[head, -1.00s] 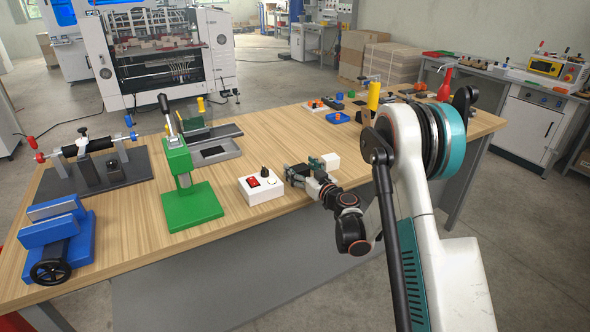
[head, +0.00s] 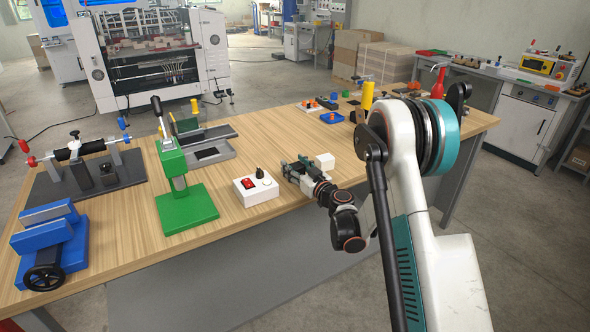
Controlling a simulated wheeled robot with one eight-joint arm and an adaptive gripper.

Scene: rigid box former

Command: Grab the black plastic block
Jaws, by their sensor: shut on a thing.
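My gripper (head: 289,169) is above the near part of the wooden table, just right of the white switch box. It is shut on a small dark piece that looks like the black plastic block (head: 285,168). The block is tiny in this view and mostly hidden by the fingers, so its outline and any gap below it are hard to tell. A white cube (head: 324,161) shows right beside my gripper.
The white switch box (head: 256,188) with a red switch is close to my gripper's left. A green press (head: 185,195) stands farther left. A yellow cylinder (head: 367,96) and small coloured parts are at the back right. Bare wood lies behind my gripper.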

